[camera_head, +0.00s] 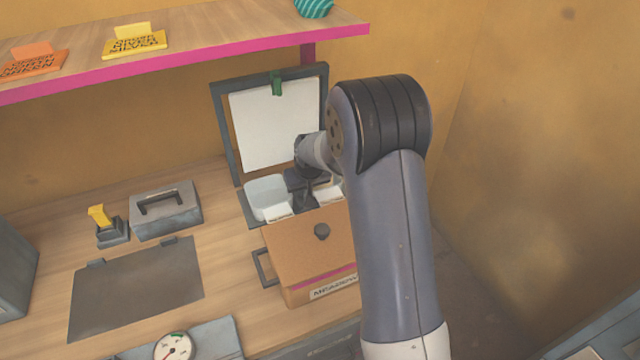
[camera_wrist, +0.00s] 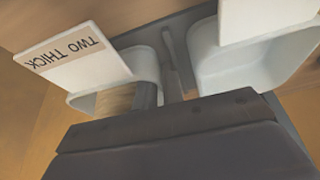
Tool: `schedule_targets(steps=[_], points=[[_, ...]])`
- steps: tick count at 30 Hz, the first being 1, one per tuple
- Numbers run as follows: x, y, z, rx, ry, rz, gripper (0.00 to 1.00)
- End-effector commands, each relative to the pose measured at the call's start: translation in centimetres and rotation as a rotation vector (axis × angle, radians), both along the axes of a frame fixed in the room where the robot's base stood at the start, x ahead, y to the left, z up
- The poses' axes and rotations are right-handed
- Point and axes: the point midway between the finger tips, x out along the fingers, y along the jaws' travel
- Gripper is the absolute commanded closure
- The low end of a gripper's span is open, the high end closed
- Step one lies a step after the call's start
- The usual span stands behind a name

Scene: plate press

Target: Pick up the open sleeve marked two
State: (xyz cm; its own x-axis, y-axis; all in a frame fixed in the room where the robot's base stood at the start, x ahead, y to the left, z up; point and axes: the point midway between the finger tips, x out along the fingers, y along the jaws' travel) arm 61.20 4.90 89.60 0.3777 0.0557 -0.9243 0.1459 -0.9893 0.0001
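In the wrist view, a white open sleeve (camera_wrist: 100,97) has a white tag (camera_wrist: 66,55) with a tan strip reading TWO THICK, upside down. A second white open container (camera_wrist: 245,62) with a blank-looking tag stands beside it. In the head view, one white container (camera_head: 265,192) shows left of my gripper (camera_head: 308,196); a white tag (camera_head: 331,194) shows to its right, and the rest there is hidden by my arm. My gripper is over or between the two containers.
A brown box (camera_head: 290,250) with a round knob and a MEADOW label stands in front. A framed white panel (camera_head: 268,125) with a green clip stands behind. A pink-edged shelf (camera_head: 200,55) is above left. A grey case (camera_head: 165,212) and dark mat (camera_head: 135,290) lie left.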

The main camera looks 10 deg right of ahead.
Motion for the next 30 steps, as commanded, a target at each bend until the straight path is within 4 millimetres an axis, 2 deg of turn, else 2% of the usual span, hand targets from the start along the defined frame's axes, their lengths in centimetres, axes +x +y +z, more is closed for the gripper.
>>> schedule_targets(steps=[6, 9, 23, 26, 30], points=[[0.0, 0.0, 0.0, 0.0, -0.001, 0.0, 0.92], [0.0, 0.0, 0.0, 0.0, -0.001, 0.0, 1.0], [0.1, 0.0, 0.1, 0.0, -0.002, 0.0, 1.0], [0.1, 0.0, 0.9, 0.001, -0.006, 0.0, 1.0], [0.2, 0.0, 3.3, 0.0, -0.008, 0.0, 1.0]])
